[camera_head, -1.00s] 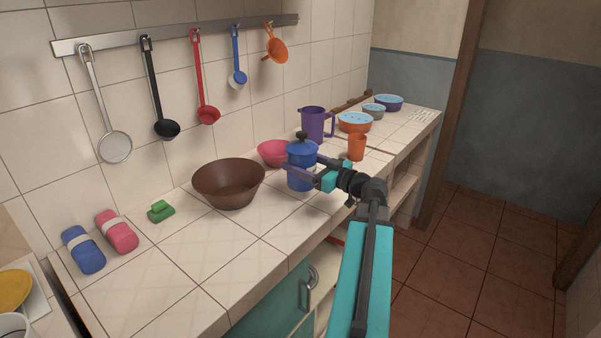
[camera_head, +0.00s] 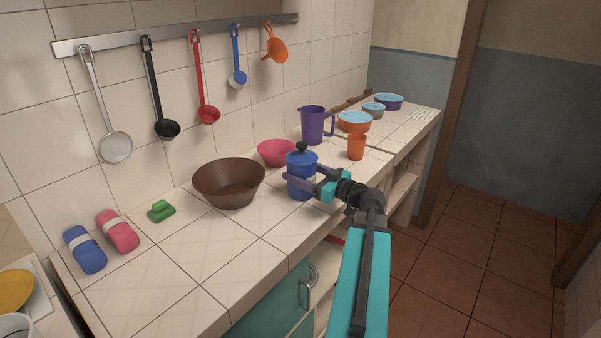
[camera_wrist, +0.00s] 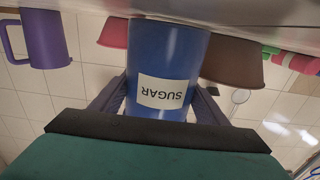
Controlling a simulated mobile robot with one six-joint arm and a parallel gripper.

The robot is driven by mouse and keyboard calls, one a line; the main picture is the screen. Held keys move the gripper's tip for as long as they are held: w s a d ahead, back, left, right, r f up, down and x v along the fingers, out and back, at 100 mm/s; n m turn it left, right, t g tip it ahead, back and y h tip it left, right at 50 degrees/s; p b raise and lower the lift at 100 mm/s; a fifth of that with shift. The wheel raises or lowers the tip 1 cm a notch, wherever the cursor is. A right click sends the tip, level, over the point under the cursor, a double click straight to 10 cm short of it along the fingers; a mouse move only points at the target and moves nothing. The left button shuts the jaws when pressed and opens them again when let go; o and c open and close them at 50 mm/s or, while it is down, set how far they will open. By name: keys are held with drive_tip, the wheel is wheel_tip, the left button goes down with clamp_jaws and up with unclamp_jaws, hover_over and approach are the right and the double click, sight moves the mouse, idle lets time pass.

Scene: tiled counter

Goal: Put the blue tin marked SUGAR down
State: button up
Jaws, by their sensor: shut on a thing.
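The blue tin (camera_head: 301,160) with a dark-knobbed lid is upright at the counter, right of the brown bowl. In the wrist view, which shows things upside down, the tin (camera_wrist: 168,60) carries a white label reading SUGAR. My gripper (camera_head: 303,184) is shut on the tin, with one finger on each side of its body. The tin's base appears at or just above the tiled counter (camera_head: 255,222); I cannot tell whether it touches.
The brown bowl (camera_head: 228,187) is to the left. A pink bowl (camera_head: 276,153) and purple jug (camera_head: 313,124) are behind, and an orange cup (camera_head: 356,147) is to the right. Bare tiles lie in front of the brown bowl.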

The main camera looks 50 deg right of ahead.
sight(314, 176)
drive_tip(key=shift+f+b, duration=0.15)
drive_tip(key=shift+b, duration=0.2)
drive_tip(key=o, duration=1.3)
drive_tip(key=shift+o, duration=0.2)
drive_tip(key=shift+r+p, duration=0.25)
drive_tip(key=shift+p, duration=0.15)
drive_tip(key=shift+s+f, duration=0.15)
drive_tip(key=shift+s, duration=0.15)
drive_tip(key=s, duration=0.3)
drive_tip(key=s+b, duration=0.1)
drive_tip(key=s, duration=0.1)
drive_tip(key=s+b, duration=0.1)
drive_tip(key=s, duration=0.2)
drive_tip(key=shift+s+d, duration=0.35)
drive_tip(key=shift+d, duration=0.05)
drive_tip(key=shift+s+r+p, duration=0.15)
drive_tip(key=shift+r+p, duration=0.1)
drive_tip(key=shift+p, duration=0.4)
drive_tip(key=shift+s+p, duration=0.15)
drive_tip(key=shift+p, duration=0.15)
drive_tip(key=shift+s+d+f+p, duration=0.1)
drive_tip(key=shift+s+f+p, duration=0.05)
drive_tip(key=shift+s+p, duration=1)
drive_tip(key=shift+w, duration=0.15)
